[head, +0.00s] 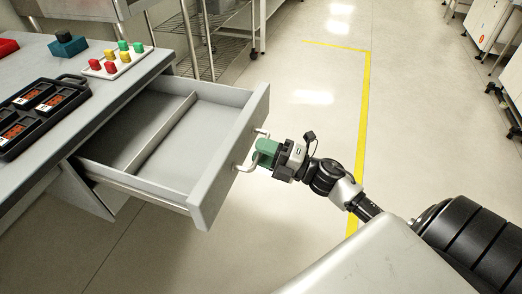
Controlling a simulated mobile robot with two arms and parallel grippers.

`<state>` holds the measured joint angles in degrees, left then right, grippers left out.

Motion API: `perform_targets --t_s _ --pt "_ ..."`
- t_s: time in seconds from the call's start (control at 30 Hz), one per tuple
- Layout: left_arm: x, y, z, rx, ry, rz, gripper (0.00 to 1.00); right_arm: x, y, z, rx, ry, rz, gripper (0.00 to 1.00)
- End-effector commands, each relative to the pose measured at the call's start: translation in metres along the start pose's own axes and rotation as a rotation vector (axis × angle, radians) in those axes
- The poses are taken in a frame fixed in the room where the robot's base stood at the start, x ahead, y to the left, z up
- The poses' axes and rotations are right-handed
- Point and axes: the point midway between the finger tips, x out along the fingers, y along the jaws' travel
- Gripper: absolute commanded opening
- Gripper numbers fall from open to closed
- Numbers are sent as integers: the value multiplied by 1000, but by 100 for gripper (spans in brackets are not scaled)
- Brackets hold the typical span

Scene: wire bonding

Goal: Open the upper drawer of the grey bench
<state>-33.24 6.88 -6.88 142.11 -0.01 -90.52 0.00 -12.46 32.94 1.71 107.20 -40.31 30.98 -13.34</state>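The grey bench (112,97) stands at the left. Its upper drawer (236,150) is pulled well out to the right. The drawer is empty, with one divider (160,134) running along it. A pale bar handle (242,167) is on the drawer's front. My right gripper (262,152), with green fingers, is at the handle, its fingers around the bar. The fingers look closed on the handle, though their tips are partly hidden by it. My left gripper is not in view.
A wire rack (210,30) stands behind. The floor (310,90) right of the drawer is clear.

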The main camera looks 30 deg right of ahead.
Motion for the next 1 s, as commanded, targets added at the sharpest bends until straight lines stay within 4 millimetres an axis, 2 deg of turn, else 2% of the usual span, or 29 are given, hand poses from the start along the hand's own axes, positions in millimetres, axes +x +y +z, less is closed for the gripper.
perform_targets --t_s 0.3,0.5,0.7,1.0 --pt "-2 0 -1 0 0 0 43 -60 -2 0 3 -3 -6 38" --pt "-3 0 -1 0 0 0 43 -92 -1 0 2 -2 -4 38" --pt "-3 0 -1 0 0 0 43 -103 0 0 1 -1 -1 38" --pt "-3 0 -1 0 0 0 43 -103 -1 0 1 -1 -1 38"
